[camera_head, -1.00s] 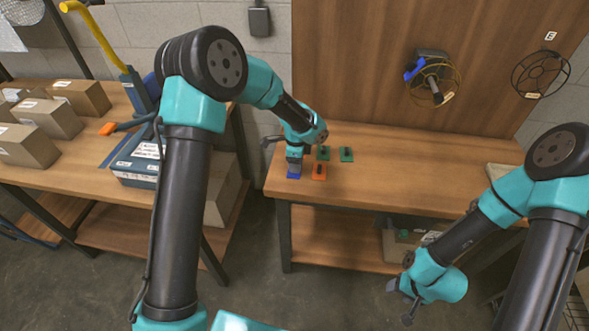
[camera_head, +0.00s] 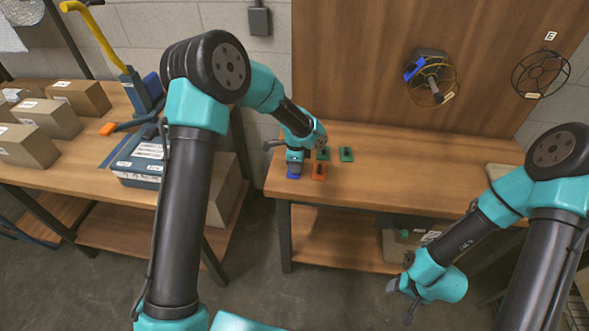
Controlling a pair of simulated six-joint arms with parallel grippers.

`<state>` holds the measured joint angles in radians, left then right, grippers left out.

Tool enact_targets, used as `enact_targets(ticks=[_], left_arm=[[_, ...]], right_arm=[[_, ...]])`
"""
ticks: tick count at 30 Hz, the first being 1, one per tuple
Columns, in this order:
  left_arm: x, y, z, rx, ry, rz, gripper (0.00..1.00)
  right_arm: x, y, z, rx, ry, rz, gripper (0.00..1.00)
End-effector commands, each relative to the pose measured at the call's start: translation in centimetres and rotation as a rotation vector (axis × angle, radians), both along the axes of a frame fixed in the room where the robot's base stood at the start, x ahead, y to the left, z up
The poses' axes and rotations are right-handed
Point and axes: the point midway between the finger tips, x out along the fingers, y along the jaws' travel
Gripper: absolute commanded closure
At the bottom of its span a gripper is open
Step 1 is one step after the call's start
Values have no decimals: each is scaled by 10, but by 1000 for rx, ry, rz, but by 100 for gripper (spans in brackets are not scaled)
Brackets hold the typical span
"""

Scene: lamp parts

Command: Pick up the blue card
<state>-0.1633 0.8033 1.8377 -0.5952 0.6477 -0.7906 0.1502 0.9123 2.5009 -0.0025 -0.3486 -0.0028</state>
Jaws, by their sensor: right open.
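The blue card (camera_head: 293,175) lies on the workbench near its left front edge. My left gripper (camera_head: 295,163) points down right over it and hides part of the card. The fingers are too small and covered to tell whether they are open or shut, or whether they touch the card. An orange card (camera_head: 319,173) lies just to the right. Two green cards lie behind: one (camera_head: 323,155) close to my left wrist, the other (camera_head: 346,154) further right. My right gripper (camera_head: 400,301) is open and empty, low in front of the workbench.
The workbench (camera_head: 420,170) is clear to the right of the cards. A backboard (camera_head: 365,60) behind it holds a yellow spool (camera_head: 458,87) and a black spool (camera_head: 517,76). Another table (camera_head: 75,165) with cardboard boxes (camera_head: 50,118) stands at the left.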

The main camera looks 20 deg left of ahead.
Motion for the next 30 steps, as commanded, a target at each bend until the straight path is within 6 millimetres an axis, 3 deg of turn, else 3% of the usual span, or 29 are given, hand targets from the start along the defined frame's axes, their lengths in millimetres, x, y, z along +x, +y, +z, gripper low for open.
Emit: enact_targets(ticks=[7,17,27,30], left_arm=[[0,0,0,0,0,0,92],[0,0,4,0,-1,0,92],[0,0,36,-1,-2,1,92],[-12,-3,37,1,1,-2,92]], right_arm=[[0,0,0,0,0,0,47],[0,0,0,0,0,0,47],[0,0,0,0,0,0,47],[0,0,0,0,0,0,47]])
